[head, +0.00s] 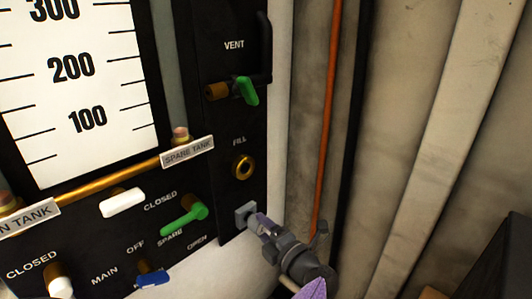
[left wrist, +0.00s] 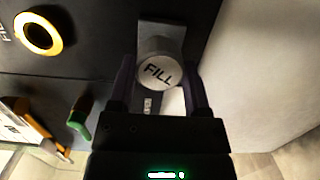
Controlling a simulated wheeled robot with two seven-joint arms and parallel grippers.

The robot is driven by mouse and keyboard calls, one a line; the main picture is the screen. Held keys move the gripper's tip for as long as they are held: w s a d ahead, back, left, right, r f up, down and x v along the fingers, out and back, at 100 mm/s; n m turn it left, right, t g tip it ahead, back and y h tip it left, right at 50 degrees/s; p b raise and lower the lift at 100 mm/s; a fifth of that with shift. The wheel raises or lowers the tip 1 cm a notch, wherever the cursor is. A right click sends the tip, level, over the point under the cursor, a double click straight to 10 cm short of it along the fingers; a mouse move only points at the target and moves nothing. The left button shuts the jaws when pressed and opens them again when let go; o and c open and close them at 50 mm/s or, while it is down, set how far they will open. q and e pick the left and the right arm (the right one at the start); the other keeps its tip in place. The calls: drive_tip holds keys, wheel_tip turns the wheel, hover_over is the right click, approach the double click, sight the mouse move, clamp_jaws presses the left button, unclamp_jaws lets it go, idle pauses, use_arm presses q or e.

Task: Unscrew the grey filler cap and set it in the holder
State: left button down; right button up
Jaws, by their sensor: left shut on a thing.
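The grey filler cap (left wrist: 160,66), marked FILL, is between the two fingers of my left gripper (left wrist: 158,90) in the left wrist view. The gripper is shut on it. Behind the cap is the grey square holder (left wrist: 162,33). In the head view my left gripper (head: 259,221) is at the holder (head: 243,211), low on the black panel, and the cap is mostly hidden by the fingers. I cannot tell whether the cap touches or sits in the holder. The brass FILL opening (head: 243,167) above is uncovered. My right gripper is not in view.
Above the opening is the VENT valve with a green handle (head: 248,90). A green SPARE lever (head: 184,216) and a blue lever (head: 152,278) stick out to the left of the holder. An orange pipe (head: 327,120) runs down the wall at right.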

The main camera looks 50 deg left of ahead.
use_arm(q)
drive_tip(key=shift+s+a, duration=0.1)
drive_tip(key=shift+a, duration=0.9)
unclamp_jaws()
drive_tip(key=shift+d, duration=0.35)
drive_tip(key=d+p, duration=0.2)
drive_tip(key=d, duration=0.7)
drive_tip(key=shift+d, duration=0.15)
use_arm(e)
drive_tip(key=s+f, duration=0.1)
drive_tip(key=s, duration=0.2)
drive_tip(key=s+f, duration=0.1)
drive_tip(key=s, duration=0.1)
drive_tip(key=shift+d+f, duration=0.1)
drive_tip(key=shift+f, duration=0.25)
